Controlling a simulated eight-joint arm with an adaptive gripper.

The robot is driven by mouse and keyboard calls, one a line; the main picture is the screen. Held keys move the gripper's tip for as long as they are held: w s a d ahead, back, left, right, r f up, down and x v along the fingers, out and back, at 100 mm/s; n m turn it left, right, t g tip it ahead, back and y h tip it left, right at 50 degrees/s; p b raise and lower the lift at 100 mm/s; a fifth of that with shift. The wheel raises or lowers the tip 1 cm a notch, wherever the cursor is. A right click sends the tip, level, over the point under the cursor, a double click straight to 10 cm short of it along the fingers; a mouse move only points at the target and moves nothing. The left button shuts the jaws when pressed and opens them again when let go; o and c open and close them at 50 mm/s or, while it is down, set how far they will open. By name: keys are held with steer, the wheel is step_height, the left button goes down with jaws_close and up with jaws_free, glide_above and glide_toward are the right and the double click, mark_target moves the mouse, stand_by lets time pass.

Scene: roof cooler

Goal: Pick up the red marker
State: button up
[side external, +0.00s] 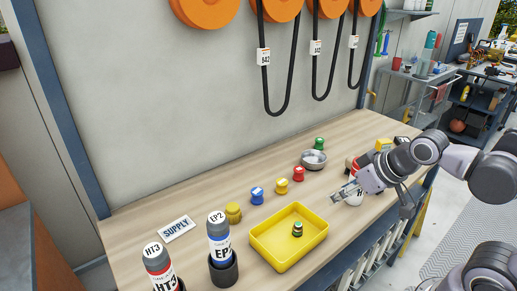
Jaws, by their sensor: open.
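A small red piece (299,174) stands on the wooden bench in a row with similar blue (257,195), yellow (282,186) and green (319,144) pieces. It is the thing that best fits the red marker, though it is too small to be sure. My gripper (343,192) is open, to the right of the red piece and apart from it, above the bench. Another red thing (352,163) shows beside my gripper and is partly hidden by my arm. I see nothing held between the fingers.
A yellow tray (257,246) holds a small striped piece (297,229). Bottles marked EP2 (219,239) and HT3 (160,268), a SUPPLY sign (177,229) and a mustard-yellow piece (233,212) stand left. Black loops hang above.

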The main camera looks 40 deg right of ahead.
steer(key=shift+o, duration=1.4)
steer(key=w+d+r+m+g, duration=0.35)
steer(key=w+m, duration=0.35)
steer(key=w, duration=0.4)
steer(key=m+g+h, duration=0.1)
steer(key=m+g, duration=0.2)
steer(key=m, duration=0.4)
glide_toward(299, 169)
steer(key=shift+s+f, duration=0.15)
steer(key=shift+s, duration=0.1)
steer(key=f, duration=0.5)
steer(key=shift+w+d, duration=0.15)
steer(key=shift+d, duration=0.15)
steer(key=shift+w+d+f, duration=0.1)
steer(key=shift+w+f, duration=0.05)
steer(key=shift+f, duration=0.7)
steer(key=shift+w+d+f, duration=0.1)
steer(key=shift+w+f, duration=0.05)
steer(key=shift+f, duration=0.7)
steer(key=shift+w+d+f, duration=0.1)
steer(key=shift+w+f, duration=0.05)
steer(key=shift+f, duration=0.7)
